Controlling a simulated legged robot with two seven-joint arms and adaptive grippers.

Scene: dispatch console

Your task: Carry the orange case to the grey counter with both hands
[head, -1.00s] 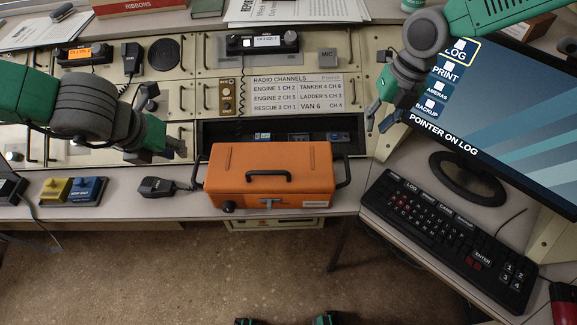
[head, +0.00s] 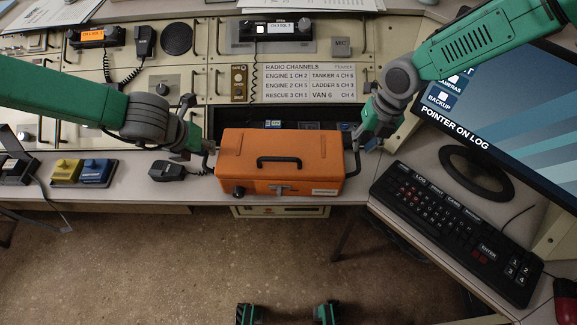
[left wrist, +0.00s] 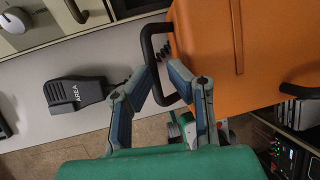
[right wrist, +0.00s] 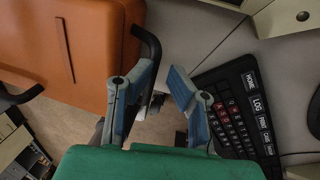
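The orange case (head: 282,170) sits on the front edge of the console desk, with a black top handle and a black side handle at each end. My left gripper (head: 207,147) is at the case's left side handle. In the left wrist view its fingers (left wrist: 158,72) are apart, with the black handle (left wrist: 160,65) at their tips. My right gripper (head: 360,143) is at the right side handle. In the right wrist view its fingers (right wrist: 158,72) are apart, with the right handle (right wrist: 150,45) beside the left finger. Neither gripper is closed on a handle. The grey counter cannot be told apart with certainty.
A black keyboard (head: 440,220) and a monitor (head: 500,120) stand on the right desk. A black desk microphone (head: 175,171) lies left of the case. Yellow (head: 66,172) and blue (head: 97,173) units sit further left. Bare floor (head: 180,250) lies in front.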

